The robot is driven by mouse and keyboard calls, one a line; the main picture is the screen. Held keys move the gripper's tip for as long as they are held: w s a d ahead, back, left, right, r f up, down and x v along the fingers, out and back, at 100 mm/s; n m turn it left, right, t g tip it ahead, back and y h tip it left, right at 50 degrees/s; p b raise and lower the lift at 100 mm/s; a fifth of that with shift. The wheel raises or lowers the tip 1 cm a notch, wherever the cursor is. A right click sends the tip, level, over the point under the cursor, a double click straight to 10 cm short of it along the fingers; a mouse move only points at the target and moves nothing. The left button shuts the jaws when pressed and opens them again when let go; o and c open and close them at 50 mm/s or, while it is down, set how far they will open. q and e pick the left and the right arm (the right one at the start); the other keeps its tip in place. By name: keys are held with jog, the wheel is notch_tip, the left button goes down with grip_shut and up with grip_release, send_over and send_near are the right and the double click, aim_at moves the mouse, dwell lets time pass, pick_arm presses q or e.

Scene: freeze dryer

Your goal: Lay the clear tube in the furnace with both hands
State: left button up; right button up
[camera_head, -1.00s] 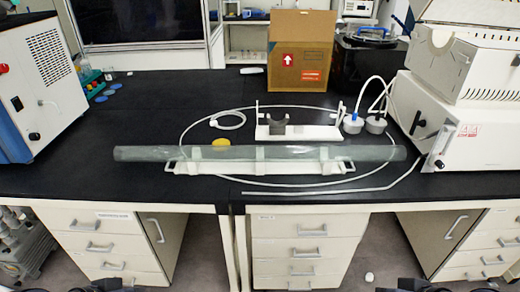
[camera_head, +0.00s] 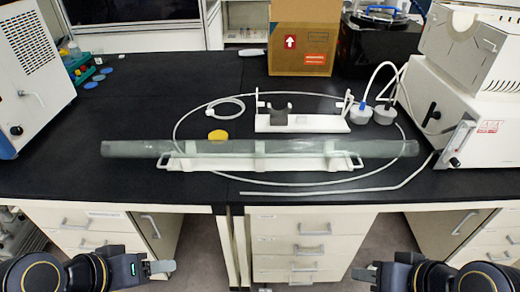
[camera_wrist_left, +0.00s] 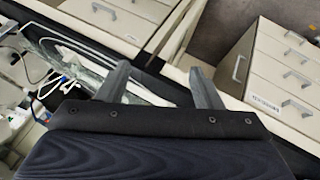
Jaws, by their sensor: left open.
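The clear tube (camera_head: 220,147) lies level, left to right, on a low white rack (camera_head: 200,163) on the black bench. Both its ends stick out past the rack. The furnace seems to be the white unit (camera_head: 462,100) at the right; its upper part has a rounded notch (camera_head: 462,22), and its top is cut off by the frame. My left gripper (camera_head: 160,267) is in front of the bench, below the tube's left part, empty. Its two fingers are spread apart in the left wrist view (camera_wrist_left: 160,85). My right gripper (camera_head: 362,273) is in front of the bench at the right, apart from the tube.
A white stand with a dark cradle (camera_head: 300,123) sits behind the tube. Thin white tubing (camera_head: 180,118) loops around the rack. A yellow disc (camera_head: 218,135), two capped fittings (camera_head: 384,113) and a cardboard box (camera_head: 302,40) stand behind. The bench's left middle is clear.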

aim_at(119, 151)
pick_arm(q)
jog(key=o, duration=0.5)
jog(key=w+r+n, duration=0.1)
jog(key=w, duration=0.2)
jog(key=w+r+n+t+h, duration=0.1)
jog(key=w+r, duration=0.1)
jog(key=w, duration=0.1)
jog(key=w+a+r, duration=0.1)
jog(key=w, duration=0.3)
jog(key=shift+r+n+t+h, duration=0.25)
jog(key=shift+n+t+h, duration=0.15)
jog(key=shift+c, duration=0.2)
jog(key=w+a+f+n+t+y, duration=0.1)
jog(key=w+a+n+t+y, duration=0.25)
jog(key=w+a+n, duration=0.9)
jog(key=w+a+f+t+y, duration=0.1)
jog(key=w+a+f, duration=0.3)
jog(key=w+a, duration=0.2)
jog(key=w+a+f+y, duration=0.2)
jog(key=w+a+f, duration=0.2)
jog(key=w+a, duration=0.2)
jog(key=shift+n+h, duration=0.25)
jog(key=shift+n, duration=0.1)
jog(key=x, duration=1)
jog(key=shift+w+a+r, duration=0.15)
jog(key=shift+r, duration=0.05)
